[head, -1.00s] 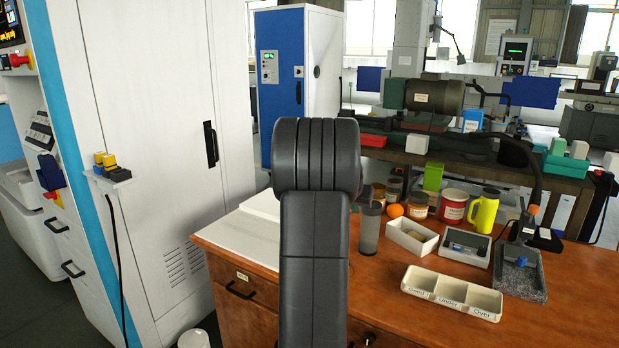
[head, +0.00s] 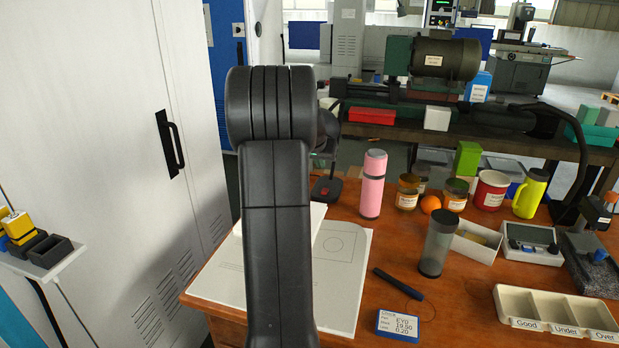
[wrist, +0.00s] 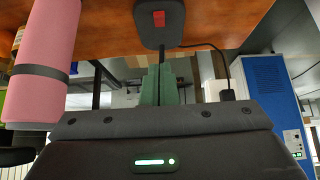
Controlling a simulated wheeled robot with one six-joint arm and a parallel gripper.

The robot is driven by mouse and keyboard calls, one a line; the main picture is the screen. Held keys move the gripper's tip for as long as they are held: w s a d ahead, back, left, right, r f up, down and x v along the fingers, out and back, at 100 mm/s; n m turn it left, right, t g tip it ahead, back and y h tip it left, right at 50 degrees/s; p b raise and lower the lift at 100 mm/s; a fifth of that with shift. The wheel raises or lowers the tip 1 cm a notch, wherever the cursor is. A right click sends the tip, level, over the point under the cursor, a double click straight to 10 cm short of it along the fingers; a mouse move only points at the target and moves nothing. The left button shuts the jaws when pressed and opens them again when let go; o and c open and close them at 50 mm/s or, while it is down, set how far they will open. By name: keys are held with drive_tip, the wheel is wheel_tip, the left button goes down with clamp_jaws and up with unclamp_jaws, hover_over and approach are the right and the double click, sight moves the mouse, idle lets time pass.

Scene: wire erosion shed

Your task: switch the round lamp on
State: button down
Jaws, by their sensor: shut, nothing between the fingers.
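A dark rounded base with a red switch (head: 325,190) stands on the bench's far edge in the head view, just right of my arm. It looks like the lamp's base; the lamp's head cannot be made out clearly. In the wrist view, which is upside down, the same base (wrist: 151,32) and its red switch (wrist: 158,18) show at the top, with a cable running right. My gripper (wrist: 157,72) shows green fingers, shut and empty, pointing towards the base and apparently apart from it. In the head view my arm hides most of the gripper.
A pink flask (head: 373,184) stands close beside the base; it also shows in the wrist view (wrist: 45,55). A white cabinet (head: 110,120) is on the left. Papers (head: 340,270) lie on the bench.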

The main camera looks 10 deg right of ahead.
drive_tip(key=shift+w+a+r, duration=0.1)
drive_tip(key=shift+w, duration=0.1)
idle(0.4)
hover_over(324, 191)
drive_tip(key=s, duration=0.1)
drive_tip(key=f, duration=0.8)
drive_tip(key=shift+s+a, duration=0.2)
drive_tip(key=shift+a, duration=0.1)
wheel_tip(324, 191, down, 2)
drive_tip(key=shift+f+b, duration=0.25)
drive_tip(key=shift+b, duration=0.05)
drive_tip(key=shift+s+a+f, duration=0.1)
drive_tip(key=shift+s+f, duration=0.1)
drive_tip(key=shift+f, duration=0.6)
drive_tip(key=shift+f+b, duration=0.1)
drive_tip(key=shift+b, duration=0.25)
